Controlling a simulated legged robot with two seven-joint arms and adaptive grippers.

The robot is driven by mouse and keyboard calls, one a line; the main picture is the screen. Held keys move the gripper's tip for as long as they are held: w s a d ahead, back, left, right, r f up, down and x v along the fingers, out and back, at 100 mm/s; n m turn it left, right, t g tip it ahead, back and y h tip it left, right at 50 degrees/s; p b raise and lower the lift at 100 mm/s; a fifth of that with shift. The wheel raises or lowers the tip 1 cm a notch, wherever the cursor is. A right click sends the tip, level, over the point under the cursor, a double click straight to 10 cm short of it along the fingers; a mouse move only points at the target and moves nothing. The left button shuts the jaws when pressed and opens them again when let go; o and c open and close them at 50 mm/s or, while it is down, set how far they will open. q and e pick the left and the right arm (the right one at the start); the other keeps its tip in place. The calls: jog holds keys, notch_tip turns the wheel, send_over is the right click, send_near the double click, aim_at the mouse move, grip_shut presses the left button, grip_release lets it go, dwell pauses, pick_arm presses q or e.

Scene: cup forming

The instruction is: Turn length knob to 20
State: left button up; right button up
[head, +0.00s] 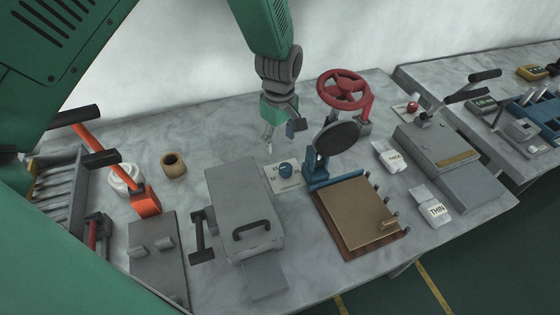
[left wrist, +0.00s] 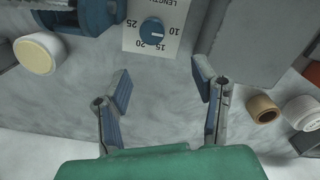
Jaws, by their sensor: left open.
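The length knob (head: 285,170) is a small blue dial on a white plate in the middle of the table. In the left wrist view the knob (left wrist: 152,28) sits on its plate (left wrist: 183,12), marked LENGTH with the numbers 10, 15, 20 and 25. A pale mark on the knob seems to face the 10 side, but it is small. My left gripper (head: 282,132) is open and empty, above and behind the knob and apart from it. In the left wrist view the fingers (left wrist: 162,82) stand wide apart, with the knob beyond their tips. My right gripper is not in view.
A tan ring (head: 173,165) and an orange-handled tool (head: 146,202) are farther left.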

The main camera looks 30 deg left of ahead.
aim_at(286, 167)
pick_arm(q)
jog(key=d+f, duration=0.1)
jog(key=f, duration=0.1)
jog(key=d+f, duration=0.1)
jog(key=f, duration=0.2)
jog(key=d+f, duration=0.1)
jog(key=f, duration=0.2)
jog(key=shift+w+d+f, duration=0.2)
jog(key=shift+w, duration=0.1)
jog(key=a+f, duration=0.2)
jog(key=shift+a+f+p, duration=0.25)
jog(key=shift+f+p, duration=0.05)
jog(key=shift+f, duration=0.05)
jog(key=shift+a, duration=0.1)
jog(key=shift+d+r, duration=0.15)
jog(key=shift+d, duration=0.5)
jog(key=c, duration=1.1)
jog(key=shift+d, duration=0.4)
jog(key=shift+a, duration=0.5)
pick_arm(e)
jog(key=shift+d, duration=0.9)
